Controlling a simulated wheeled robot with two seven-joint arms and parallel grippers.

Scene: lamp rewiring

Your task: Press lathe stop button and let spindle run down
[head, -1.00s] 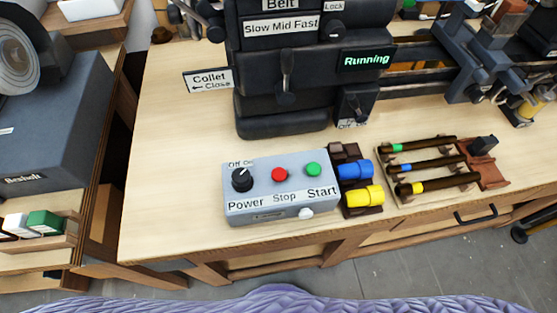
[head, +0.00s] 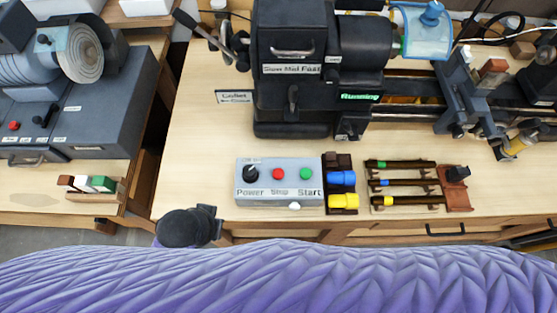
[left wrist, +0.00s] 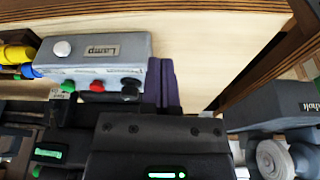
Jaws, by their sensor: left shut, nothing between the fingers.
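The grey control box (head: 280,196) sits near the bench's front edge, with a black power knob (head: 250,173), a red stop button (head: 278,174) and a green start button (head: 306,174) on top. The dark lathe (head: 290,70) stands behind it, and its display (head: 360,97) reads "Running". My left gripper (head: 211,222) is low at the front edge, left of the box and apart from the red button. In the left wrist view its purple fingers (left wrist: 162,83) are together and empty, beside the black knob (left wrist: 131,90); the red button (left wrist: 97,86) shows further left. My right gripper is not in view.
Blue and yellow plugs (head: 342,190) sit right of the box, then a rack of dark rods (head: 405,184). A grey machine (head: 90,95) stands on the left bench, with a small block tray (head: 95,190) in front. Bench left of the box is clear.

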